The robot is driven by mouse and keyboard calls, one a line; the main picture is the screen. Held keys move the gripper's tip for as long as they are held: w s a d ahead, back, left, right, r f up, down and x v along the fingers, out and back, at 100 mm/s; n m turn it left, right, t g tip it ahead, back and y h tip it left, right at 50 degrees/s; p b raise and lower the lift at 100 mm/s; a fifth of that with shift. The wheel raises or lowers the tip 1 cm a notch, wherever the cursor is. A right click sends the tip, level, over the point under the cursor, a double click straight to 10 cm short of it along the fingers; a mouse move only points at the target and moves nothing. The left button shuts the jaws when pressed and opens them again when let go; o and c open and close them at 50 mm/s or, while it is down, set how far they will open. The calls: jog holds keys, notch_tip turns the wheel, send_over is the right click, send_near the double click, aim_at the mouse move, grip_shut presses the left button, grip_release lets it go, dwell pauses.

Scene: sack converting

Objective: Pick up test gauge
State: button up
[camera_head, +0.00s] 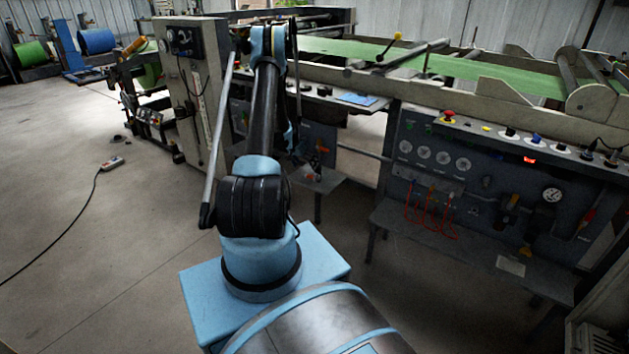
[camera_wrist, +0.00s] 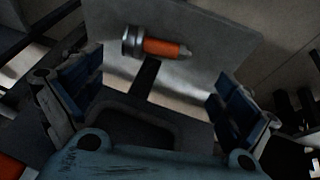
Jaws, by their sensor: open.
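In the wrist view, an orange cylinder (camera_wrist: 162,47) with a wider dark metal collar at its left end and a pale tapered right end lies on a grey plate (camera_wrist: 215,38). It may be the test gauge, but no dial face shows, so I cannot tell. My gripper (camera_wrist: 158,100) is open, its blue-padded fingers apart on either side. The cylinder is beyond the fingers, near the top of the view, and nothing is between the pads. In the head view my gripper cannot be made out clearly beyond my arm.
The head view shows a machine with a grey panel of white dials (camera_head: 423,153) and a round gauge (camera_head: 552,195) at right. A grey shelf (camera_head: 405,222) juts out below it.

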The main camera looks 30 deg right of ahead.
aim_at(312, 177)
jog(key=shift+s+d+x, duration=0.1)
jog(key=shift+s+x, duration=0.05)
jog(key=shift+x, duration=1.55)
jog(key=shift+s+d+x, duration=0.1)
jog(key=shift+s+x, duration=0.05)
jog(key=shift+x, duration=1.55)
jog(key=shift+r, duration=0.1)
jog(key=c, duration=1.1)
